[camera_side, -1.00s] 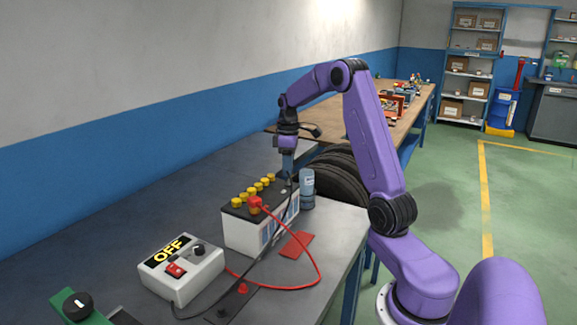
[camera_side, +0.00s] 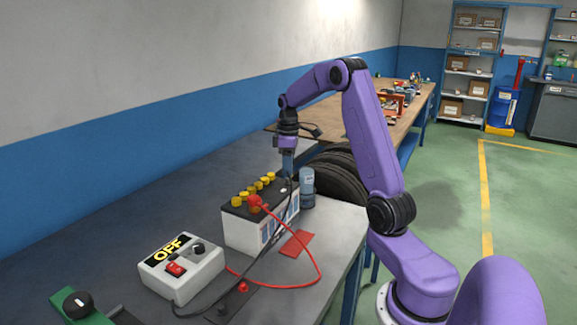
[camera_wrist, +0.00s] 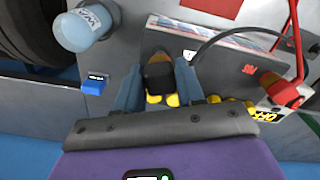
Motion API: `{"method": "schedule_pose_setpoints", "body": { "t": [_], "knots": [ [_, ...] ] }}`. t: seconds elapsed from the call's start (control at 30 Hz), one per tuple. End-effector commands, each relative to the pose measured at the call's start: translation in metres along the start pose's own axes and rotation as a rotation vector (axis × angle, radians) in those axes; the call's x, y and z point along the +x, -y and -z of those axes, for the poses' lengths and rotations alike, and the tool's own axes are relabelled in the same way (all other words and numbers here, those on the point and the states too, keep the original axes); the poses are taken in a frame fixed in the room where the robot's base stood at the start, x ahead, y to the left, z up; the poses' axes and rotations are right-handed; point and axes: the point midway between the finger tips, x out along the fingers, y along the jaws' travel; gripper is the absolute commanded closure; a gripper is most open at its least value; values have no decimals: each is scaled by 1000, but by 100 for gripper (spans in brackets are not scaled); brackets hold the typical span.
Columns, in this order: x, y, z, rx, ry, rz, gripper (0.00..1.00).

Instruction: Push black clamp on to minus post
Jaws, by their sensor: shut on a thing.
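The white battery (camera_side: 248,230) with a black top and several yellow caps stands on the grey bench. My gripper (camera_side: 288,172) points down at its far end and is shut on the black clamp, which shows between the fingers in the wrist view (camera_wrist: 159,73). The clamp sits at or just above the battery top. The minus post is hidden under the clamp and fingers, so I cannot tell whether they touch. A dark cable (camera_wrist: 215,38) runs from the clamp. The red clamp (camera_side: 255,203) is on the near end of the battery.
The charger box (camera_side: 182,282) marked OFF is in front, with a red cable (camera_side: 317,262) looping to the red clamp. A red card (camera_side: 297,244) lies on the bench. Tyres (camera_side: 338,175) are behind.

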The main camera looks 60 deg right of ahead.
Motion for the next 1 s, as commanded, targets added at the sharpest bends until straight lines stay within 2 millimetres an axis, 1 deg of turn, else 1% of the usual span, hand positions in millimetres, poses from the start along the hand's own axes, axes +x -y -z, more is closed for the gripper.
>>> {"method": "schedule_pose_setpoints", "body": {
  "t": [0.37, 1.0],
  "knots": [
    [1, 0, 0, 0, 0, 0, 91],
    [9, 0, 0, 0, 0, 0, 91]
  ]
}}
